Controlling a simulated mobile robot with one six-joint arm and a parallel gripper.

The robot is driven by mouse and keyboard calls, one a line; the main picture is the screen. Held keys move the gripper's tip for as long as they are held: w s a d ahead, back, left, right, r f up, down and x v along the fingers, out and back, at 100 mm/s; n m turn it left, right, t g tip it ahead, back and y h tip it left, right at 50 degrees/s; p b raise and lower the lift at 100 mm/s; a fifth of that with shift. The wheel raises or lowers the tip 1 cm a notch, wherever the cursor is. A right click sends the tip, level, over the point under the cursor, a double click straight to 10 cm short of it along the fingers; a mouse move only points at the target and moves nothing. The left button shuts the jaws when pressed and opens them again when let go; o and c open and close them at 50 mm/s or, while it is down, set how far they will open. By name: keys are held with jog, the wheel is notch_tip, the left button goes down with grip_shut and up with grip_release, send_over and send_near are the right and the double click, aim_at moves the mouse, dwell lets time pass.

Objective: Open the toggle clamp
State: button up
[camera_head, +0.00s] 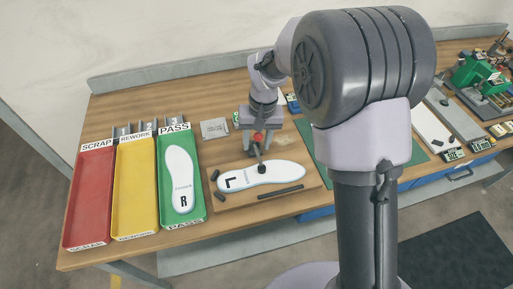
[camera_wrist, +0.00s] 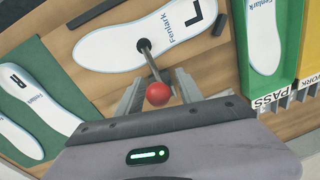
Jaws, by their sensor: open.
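The toggle clamp (camera_head: 261,158) stands at a wooden board, with its dark pad over the white insole marked L (camera_head: 283,173). Its grey lever (camera_wrist: 149,63) ends in a red ball knob (camera_wrist: 158,94), which also shows in the head view (camera_head: 258,138). My gripper (camera_head: 257,143) points down over the knob from behind the board. In the wrist view its fingers (camera_wrist: 160,88) are open, one on each side of the knob, with a visible gap on both sides. The clamp's base is partly hidden by my gripper.
Red (camera_head: 90,198), yellow (camera_head: 135,190) and green (camera_head: 196,205) trays stand at the left; the green one holds an insole marked R (camera_head: 180,175). A grey plate (camera_head: 214,128) lies behind the board. A green mat (camera_head: 312,150) is to the right, partly behind my arm.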

jog(key=shift+f, duration=0.65)
grip_shut()
dwell(0.9)
